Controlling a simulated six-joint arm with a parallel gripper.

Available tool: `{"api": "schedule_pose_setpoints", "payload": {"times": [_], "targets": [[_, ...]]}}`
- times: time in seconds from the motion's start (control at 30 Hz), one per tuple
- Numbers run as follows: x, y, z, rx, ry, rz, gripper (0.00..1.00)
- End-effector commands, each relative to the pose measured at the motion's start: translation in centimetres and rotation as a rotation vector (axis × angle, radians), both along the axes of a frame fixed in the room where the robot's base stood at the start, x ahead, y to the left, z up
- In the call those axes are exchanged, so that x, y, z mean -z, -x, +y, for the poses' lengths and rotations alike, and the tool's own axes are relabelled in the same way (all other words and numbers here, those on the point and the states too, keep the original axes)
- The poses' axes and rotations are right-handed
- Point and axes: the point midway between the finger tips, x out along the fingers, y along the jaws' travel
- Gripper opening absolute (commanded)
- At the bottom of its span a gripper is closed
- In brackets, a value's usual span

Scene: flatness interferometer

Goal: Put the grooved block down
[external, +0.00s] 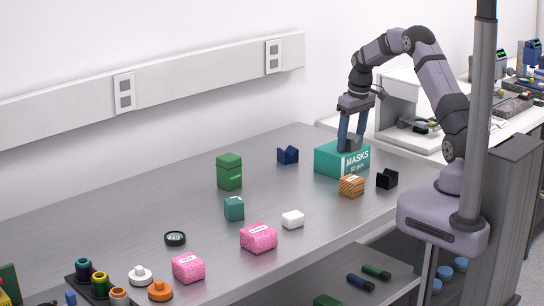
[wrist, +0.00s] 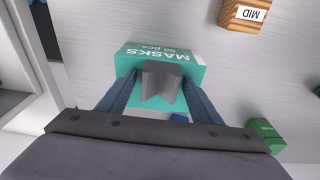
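My gripper (external: 350,142) is over the teal MASKS box (external: 331,163) at the right of the table in the external view. In the wrist view my gripper (wrist: 161,80) is shut on a grey grooved block (wrist: 162,86), with a finger on each side. The block is in front of the MASKS box (wrist: 127,63) there, at the box's top. I cannot tell whether the block touches the box. Two other grooved blocks, a blue one (external: 288,155) and a black one (external: 387,179), stand on the table to either side of the box.
A wooden block (external: 351,187) stands just in front of the MASKS box. A green box (external: 229,172), a teal block (external: 234,209), a white block (external: 292,220) and two pink blocks (external: 258,238) stand further left. The table (external: 180,205) has clear room between them.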

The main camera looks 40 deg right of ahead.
Motion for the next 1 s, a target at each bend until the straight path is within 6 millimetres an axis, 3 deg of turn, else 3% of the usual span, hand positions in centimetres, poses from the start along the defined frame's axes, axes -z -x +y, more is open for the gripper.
{"api": "schedule_pose_setpoints", "payload": {"times": [0.37, 1.0], "targets": [[-1.0, 0.0, 0.0, 0.000, 0.001, -0.003, 0.59], [-10.9, 1.5, 0.0, 0.001, 0.001, -0.002, 0.59]]}}
